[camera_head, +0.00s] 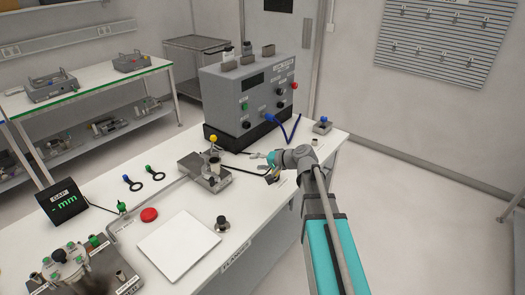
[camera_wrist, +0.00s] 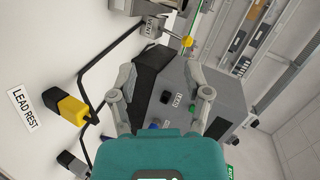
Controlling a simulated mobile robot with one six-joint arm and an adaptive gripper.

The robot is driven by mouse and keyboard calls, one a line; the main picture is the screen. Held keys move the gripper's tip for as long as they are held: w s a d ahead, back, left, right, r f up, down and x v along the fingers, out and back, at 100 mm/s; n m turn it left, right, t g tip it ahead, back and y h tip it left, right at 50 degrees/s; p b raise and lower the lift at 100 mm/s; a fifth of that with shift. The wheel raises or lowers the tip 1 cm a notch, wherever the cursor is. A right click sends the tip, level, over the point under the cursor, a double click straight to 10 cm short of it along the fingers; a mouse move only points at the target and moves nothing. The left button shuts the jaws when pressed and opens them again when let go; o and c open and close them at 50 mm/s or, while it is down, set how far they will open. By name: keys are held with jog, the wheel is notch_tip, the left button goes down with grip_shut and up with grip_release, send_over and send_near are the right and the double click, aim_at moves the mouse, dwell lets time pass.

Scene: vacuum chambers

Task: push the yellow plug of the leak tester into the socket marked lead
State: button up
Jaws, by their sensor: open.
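The yellow plug (camera_wrist: 72,108) has a black end and sits at the left in the wrist view, beside a label reading LEAD REST on the white bench. My gripper (camera_wrist: 160,66) is open and empty, with the plug outside its fingers to the left. In the head view my gripper (camera_head: 270,163) is low over the bench's right edge, in front of the grey tester cabinet (camera_head: 232,93). The cabinet also shows beyond my fingers in the wrist view (camera_wrist: 222,98). I cannot make out the plug in the head view.
A metal fixture (camera_head: 203,172) with a yellow-knobbed valve (camera_head: 213,138) stands left of my gripper. A white plate (camera_head: 178,246) and a red button (camera_head: 149,215) are nearer.

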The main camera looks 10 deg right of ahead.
jog(key=s+f+n+g+h, duration=0.1)
jog(key=s+f, duration=0.1)
jog(key=s+a+f+n+g+h, duration=0.1)
jog(key=s+f, duration=0.1)
jog(key=s, duration=0.1)
jog(key=s+a+f+g+h, duration=0.1)
jog(key=s+f, duration=0.1)
jog(key=shift+s+a+f+n+g, duration=0.1)
jog(key=shift+s+f+n+g, duration=0.05)
jog(key=shift+s+n+g, duration=0.25)
jog(key=s+d+f+n+g+h+b, duration=0.2)
jog(key=s+d+f+g+h+b, duration=0.2)
jog(key=s+f+h+b, duration=0.3)
jog(key=s+f+b, duration=0.3)
jog(key=s+f, duration=0.3)
jog(key=f, duration=0.1)
jog(key=shift+s+f, duration=0.2)
jog(key=shift+f, duration=0.1)
jog(key=shift+c, duration=0.4)
jog(key=shift+d, duration=0.2)
